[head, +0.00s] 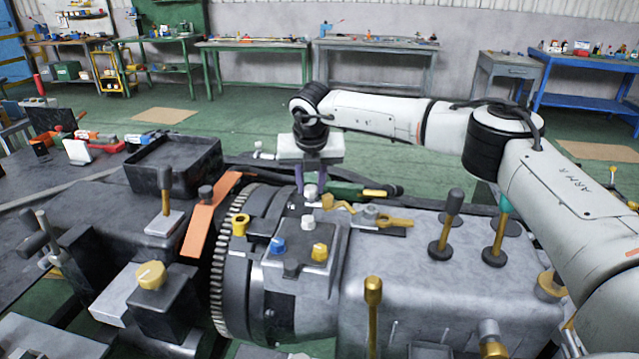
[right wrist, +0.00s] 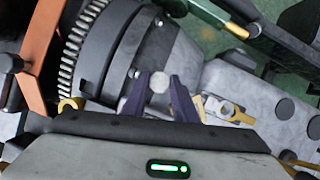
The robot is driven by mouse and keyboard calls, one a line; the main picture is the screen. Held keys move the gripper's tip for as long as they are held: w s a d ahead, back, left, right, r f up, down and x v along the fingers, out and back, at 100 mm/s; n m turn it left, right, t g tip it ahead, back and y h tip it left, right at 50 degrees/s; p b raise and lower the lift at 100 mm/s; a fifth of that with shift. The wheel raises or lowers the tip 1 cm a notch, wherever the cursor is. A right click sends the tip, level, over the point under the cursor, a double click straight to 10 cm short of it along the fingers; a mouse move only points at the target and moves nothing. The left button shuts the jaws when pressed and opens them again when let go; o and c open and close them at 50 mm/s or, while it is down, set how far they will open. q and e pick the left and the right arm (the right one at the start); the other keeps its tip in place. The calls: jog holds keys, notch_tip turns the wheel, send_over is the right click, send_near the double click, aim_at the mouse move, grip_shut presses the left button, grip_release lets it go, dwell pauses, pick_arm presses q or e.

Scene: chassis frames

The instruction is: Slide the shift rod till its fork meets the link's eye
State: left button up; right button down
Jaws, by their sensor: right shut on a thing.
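My right gripper (head: 311,186) reaches down onto the near housing with its purple fingers on either side of a silver knob (head: 310,193). In the right wrist view the fingers (right wrist: 161,92) flank the round top of this knob (right wrist: 158,82), which seems to belong to the shift rod. A brass fork-like piece (head: 337,204) lies just right of the knob; a finger partly hides it in the right wrist view. Farther right is the link, a grey and brass part (head: 393,221) with a holed eye (right wrist: 226,108). A small gap appears between fork and eye. My left gripper is out of view.
A toothed ring (head: 222,270) and an orange strip (head: 208,215) stand left of the knob. A block with blue and yellow caps (head: 298,262) sits in front. Upright levers (head: 447,223) rise at the right. A green bar with a yellow end (head: 345,190) lies behind.

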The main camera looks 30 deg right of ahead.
jog(key=shift+s+d, duration=1.1)
jog(key=shift+d, duration=0.1)
jog(key=shift+s+r, duration=0.1)
jog(key=c, duration=1.4)
grip_release()
jog(key=shift+c, duration=0.2)
jog(key=b+v, duration=0.2)
jog(key=v, duration=0.8)
